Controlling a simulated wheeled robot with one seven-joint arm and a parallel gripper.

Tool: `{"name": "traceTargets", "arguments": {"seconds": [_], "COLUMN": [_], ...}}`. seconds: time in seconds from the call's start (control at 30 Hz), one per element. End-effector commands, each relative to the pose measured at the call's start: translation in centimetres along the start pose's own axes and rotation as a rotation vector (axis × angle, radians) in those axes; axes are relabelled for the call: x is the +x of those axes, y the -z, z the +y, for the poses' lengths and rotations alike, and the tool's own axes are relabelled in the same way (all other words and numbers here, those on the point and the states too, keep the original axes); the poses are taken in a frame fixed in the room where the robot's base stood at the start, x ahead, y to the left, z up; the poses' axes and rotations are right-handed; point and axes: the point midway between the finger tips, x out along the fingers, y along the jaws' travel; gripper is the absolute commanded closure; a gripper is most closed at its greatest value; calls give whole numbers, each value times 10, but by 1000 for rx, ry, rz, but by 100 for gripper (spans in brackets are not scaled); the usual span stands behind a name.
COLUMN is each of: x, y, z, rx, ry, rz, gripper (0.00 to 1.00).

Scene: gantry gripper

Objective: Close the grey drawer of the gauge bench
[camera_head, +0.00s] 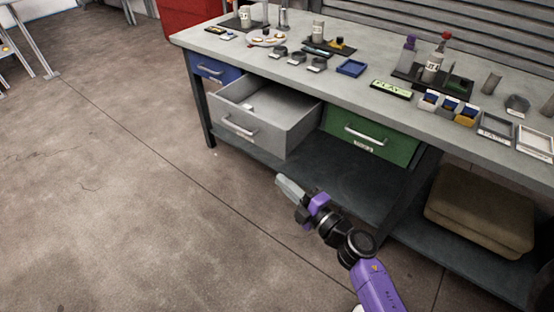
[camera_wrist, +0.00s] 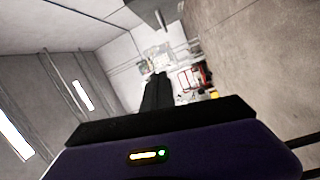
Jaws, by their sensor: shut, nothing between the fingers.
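The grey drawer (camera_head: 246,134) of the gauge bench (camera_head: 283,84) is pulled well out in the head view, and its open top shows. It has a silver bar handle on its front and a small light item lies inside near the front. My gripper (camera_head: 284,187) is below and to the right of the drawer front in the picture, apart from it, and points to the upper left. The fingers are shut and empty. In the wrist view the dark shut fingers (camera_wrist: 157,92) point at the far room, and the drawer is not clearly seen there.
A blue drawer (camera_head: 215,69) and a green drawer (camera_head: 370,136) flank the grey one and look shut. Bottles, trays and small parts stand on the bench top. A brown cushion-like bundle (camera_head: 478,210) lies on the lower shelf. The floor (camera_head: 120,190) at left is clear.

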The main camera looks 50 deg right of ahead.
Motion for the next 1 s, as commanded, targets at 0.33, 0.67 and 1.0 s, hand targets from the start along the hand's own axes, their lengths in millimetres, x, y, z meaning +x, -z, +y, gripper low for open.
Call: {"name": "traceTargets", "arguments": {"seconds": [0.33, 0.67, 1.0], "x": [43, 93, 143], "y": [-69, -71, -88], "z": [-24, -25, -25], "rx": [-204, -207, -206], "ry": [40, 39, 39], "rz": [-43, -41, -47], "gripper": [100, 100, 100]}}
